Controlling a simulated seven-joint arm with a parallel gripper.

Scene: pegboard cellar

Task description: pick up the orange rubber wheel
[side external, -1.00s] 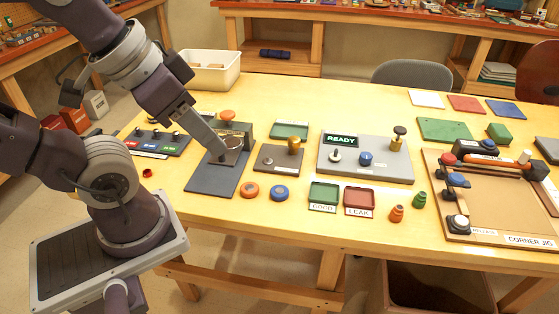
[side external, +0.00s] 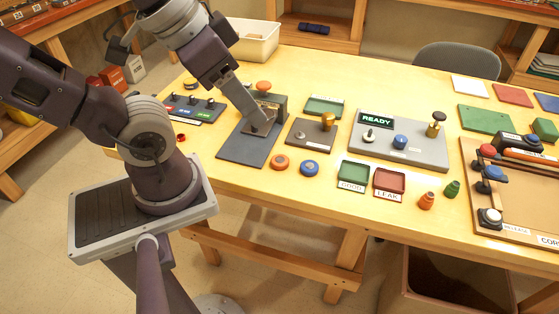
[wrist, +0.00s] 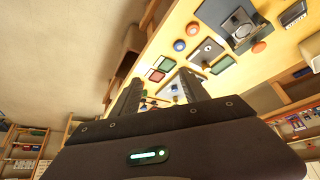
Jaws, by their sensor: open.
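The orange rubber wheel (side external: 280,162) lies flat on the yellow table, just left of a similar blue wheel (side external: 309,168). In the wrist view the orange wheel (wrist: 193,28) is near the top, beyond the right finger, with the blue wheel (wrist: 180,45) below it. My gripper (side external: 264,129) is above and left of the orange wheel in the side view, where it overlaps the dark press plate. Its height above the plate is hard to tell. In the wrist view my gripper (wrist: 160,85) has its fingers apart, with no object held between them.
The dark press (side external: 268,104) with an orange knob stands behind the wheel. A plate with a brass knob (side external: 328,121) is to its right. Green (side external: 354,172) and red (side external: 389,182) trays sit further right. The table is clear in front of the wheel.

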